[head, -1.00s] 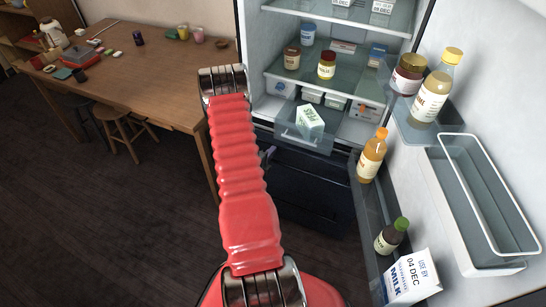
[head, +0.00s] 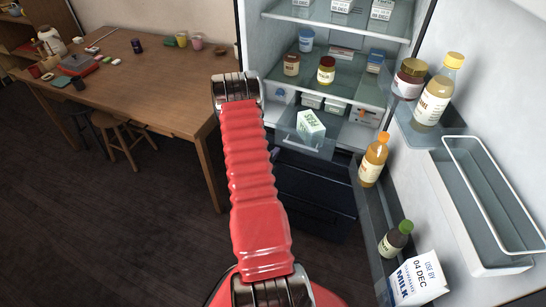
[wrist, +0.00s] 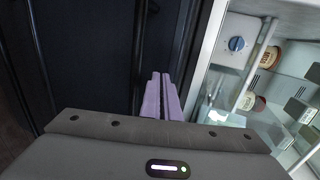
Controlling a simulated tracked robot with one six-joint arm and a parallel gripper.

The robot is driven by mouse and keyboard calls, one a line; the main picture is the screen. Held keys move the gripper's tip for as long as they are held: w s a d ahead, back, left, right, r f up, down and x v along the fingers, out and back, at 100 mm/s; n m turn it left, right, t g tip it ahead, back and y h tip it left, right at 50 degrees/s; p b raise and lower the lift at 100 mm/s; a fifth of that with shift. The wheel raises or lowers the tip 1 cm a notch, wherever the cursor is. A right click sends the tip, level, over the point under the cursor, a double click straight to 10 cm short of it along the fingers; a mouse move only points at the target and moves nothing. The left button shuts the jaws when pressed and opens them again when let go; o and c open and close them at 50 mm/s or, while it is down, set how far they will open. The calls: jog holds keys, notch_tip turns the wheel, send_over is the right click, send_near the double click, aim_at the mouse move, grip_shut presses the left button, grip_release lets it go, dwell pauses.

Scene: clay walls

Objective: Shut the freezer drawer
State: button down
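The dark freezer drawer front (head: 318,186) is low in the fridge, below the open main compartment. My red arm partly covers its left side, and I cannot tell how far it stands out. In the wrist view, dark panels with long seams (wrist: 100,55) fill the left and middle. The two pale purple fingers of my gripper (wrist: 161,90) lie side by side with almost no gap, in front of these panels. The gripper is shut and holds nothing visible. I cannot tell whether the fingertips touch the dark front.
The open fridge door (head: 500,90) at the right carries bottles and a milk carton (head: 415,280). A clear drawer (head: 300,140) holding a white-green carton (head: 311,127) sits above the freezer part. A wooden table (head: 160,85) and stools stand at the left. Dark floor between is clear.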

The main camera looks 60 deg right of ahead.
jog(key=shift+s+d+r, duration=0.15)
jog(key=shift+d, duration=0.25)
jog(key=w+f+v, duration=0.1)
jog(key=v, duration=1.3)
jog(key=shift+s+a+f, duration=0.3)
jog(key=shift+a+f, duration=0.05)
jog(key=shift+a, duration=0.2)
